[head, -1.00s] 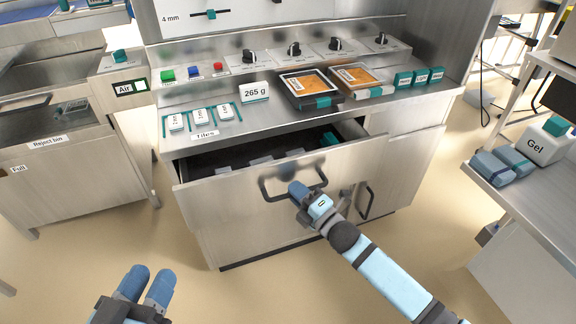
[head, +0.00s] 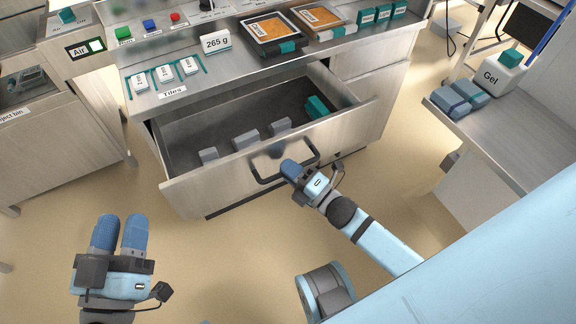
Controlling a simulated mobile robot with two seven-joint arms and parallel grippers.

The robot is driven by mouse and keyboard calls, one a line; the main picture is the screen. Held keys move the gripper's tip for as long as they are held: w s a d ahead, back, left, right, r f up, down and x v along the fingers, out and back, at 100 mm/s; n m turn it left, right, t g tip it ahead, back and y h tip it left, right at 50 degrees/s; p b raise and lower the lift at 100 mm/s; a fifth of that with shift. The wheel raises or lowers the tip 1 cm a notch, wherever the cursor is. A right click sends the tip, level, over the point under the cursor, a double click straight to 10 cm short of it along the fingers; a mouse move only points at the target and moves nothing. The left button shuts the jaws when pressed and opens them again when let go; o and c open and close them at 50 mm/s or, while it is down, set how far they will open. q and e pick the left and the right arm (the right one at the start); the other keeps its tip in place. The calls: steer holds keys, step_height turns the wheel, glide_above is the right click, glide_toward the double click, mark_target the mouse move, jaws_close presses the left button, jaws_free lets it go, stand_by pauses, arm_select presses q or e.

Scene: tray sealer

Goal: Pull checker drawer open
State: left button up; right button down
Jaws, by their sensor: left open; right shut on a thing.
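The checker drawer (head: 205,188) stands pulled well out from the steel cabinet, its inside showing from above. Its dark bar handle (head: 262,181) is on the front panel. My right gripper (head: 287,168) is shut on the handle near its middle; the fingers hide part of the bar. Inside the drawer lie several grey blocks (head: 246,139) and a teal block (head: 317,106) at the right end. My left gripper (head: 119,234) is open and empty, low at the left over the floor, apart from the drawer.
The counter above holds white tiles (head: 164,74), a 265 g sign (head: 216,42), two orange-topped trays (head: 271,33) and teal boxes (head: 383,13). A side table (head: 510,120) with a Gel container (head: 497,77) stands at right.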

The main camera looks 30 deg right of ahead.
steer(key=c, duration=1.1)
jaws_free()
steer(key=shift+s+d, duration=0.1)
steer(key=shift+s, duration=0.2)
arm_select(q)
steer(key=f+g+y+p, duration=0.1)
steer(key=f, duration=0.1)
steer(key=a+f+g+y+p, duration=0.1)
steer(key=f, duration=0.1)
steer(key=shift+w+a+f, duration=0.15)
steer(key=shift+f, duration=0.05)
arm_select(e)
steer(key=v, duration=1.3)
steer(key=shift+s, duration=0.1)
arm_select(q)
steer(key=shift+r, duration=0.15)
